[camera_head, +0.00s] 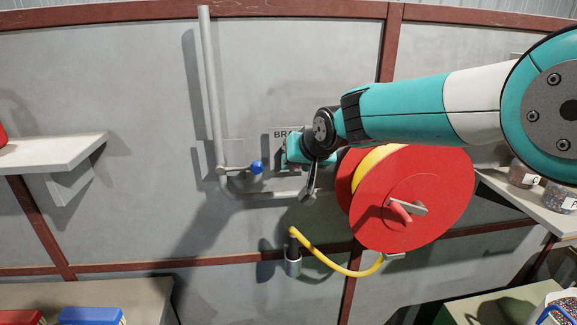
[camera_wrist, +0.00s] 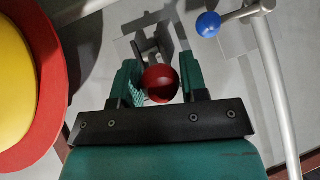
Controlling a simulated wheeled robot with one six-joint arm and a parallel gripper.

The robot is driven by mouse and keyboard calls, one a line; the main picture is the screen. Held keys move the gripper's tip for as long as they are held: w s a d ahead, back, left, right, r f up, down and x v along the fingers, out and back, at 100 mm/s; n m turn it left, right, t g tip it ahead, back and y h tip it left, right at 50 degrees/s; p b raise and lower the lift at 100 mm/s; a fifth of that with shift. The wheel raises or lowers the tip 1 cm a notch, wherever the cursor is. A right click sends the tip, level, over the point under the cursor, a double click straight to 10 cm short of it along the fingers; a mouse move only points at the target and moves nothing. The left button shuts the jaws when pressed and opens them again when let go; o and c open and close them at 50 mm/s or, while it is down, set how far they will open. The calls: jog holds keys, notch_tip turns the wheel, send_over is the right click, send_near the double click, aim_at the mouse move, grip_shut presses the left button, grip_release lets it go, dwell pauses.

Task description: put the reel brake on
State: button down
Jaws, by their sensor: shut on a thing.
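The red reel (camera_head: 420,195) with yellow hose (camera_head: 370,165) hangs on the wall. Its red rim (camera_wrist: 50,60) and yellow hose (camera_wrist: 15,90) show at the left of the wrist view. A red ball knob (camera_wrist: 160,83) sits between the fingers of my gripper (camera_wrist: 163,78), which is shut on it. Behind the knob is a grey wall bracket (camera_wrist: 140,45) with a dark lever part, partly hidden by the fingers. In the head view my gripper (camera_head: 300,152) is left of the reel, in front of a sign (camera_head: 282,133) reading "BRA", the rest covered. The knob is hidden there.
A grey pipe (camera_head: 210,90) with a blue-knobbed valve (camera_head: 257,167) runs down the wall left of my gripper. The yellow hose end rests in a holder (camera_head: 292,263) below. Shelves stand at left (camera_head: 50,150) and right (camera_head: 530,205). A blue box (camera_head: 90,316) is lower left.

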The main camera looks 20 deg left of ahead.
jog(key=shift+w+r, duration=0.25)
jog(key=shift+r, duration=0.25)
jog(key=shift+w+r, duration=0.25)
jog(key=shift+r, duration=0.2)
jog(key=c, duration=0.7)
grip_release()
jog(key=shift+d, duration=0.1)
jog(key=shift+f, duration=0.15)
jog(key=shift+s, duration=0.1)
